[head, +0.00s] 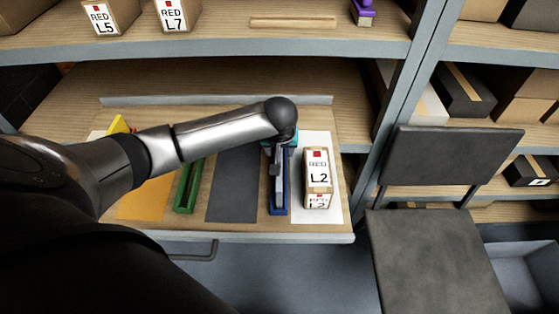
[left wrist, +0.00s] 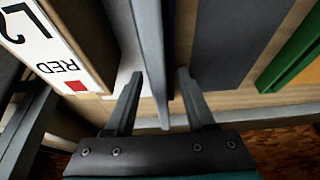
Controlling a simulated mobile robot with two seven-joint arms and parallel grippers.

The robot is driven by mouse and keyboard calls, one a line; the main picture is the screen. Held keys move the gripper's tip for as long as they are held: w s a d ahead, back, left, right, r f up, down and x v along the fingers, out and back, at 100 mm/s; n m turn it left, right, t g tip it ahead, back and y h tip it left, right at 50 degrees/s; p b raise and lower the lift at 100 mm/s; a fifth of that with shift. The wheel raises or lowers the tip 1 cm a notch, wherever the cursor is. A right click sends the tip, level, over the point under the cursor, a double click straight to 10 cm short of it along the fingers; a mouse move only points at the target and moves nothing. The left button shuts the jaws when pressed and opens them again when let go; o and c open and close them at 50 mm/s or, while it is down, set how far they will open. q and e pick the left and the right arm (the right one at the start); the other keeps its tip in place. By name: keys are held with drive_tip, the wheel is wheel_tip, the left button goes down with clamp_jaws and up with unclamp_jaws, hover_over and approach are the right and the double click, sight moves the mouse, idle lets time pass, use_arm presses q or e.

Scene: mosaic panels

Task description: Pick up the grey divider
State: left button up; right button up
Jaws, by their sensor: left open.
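My left gripper (head: 278,168) reaches down over the blue tray (head: 279,208) on the wooden board. In the left wrist view my left gripper (left wrist: 159,74) is open, with a finger on each side of a narrow grey bar, which looks like the grey divider (left wrist: 150,50). The left finger is close to the bar; I cannot tell if it touches. The bar stands beside a blue strip of the tray (left wrist: 168,25). In the head view the arm and fingers mostly hide the divider. My right gripper is not in view.
A box marked RED L2 (head: 317,175) stands on a white panel (head: 335,150), close beside the gripper. A dark grey panel (head: 233,190), green tray (head: 188,190) and orange panel (head: 145,200) lie to the left. A shelf edge (head: 200,53) runs above the board.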

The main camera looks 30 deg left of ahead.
use_arm(q)
drive_tip(key=shift+c, duration=0.2)
clamp_jaws()
idle(0.4)
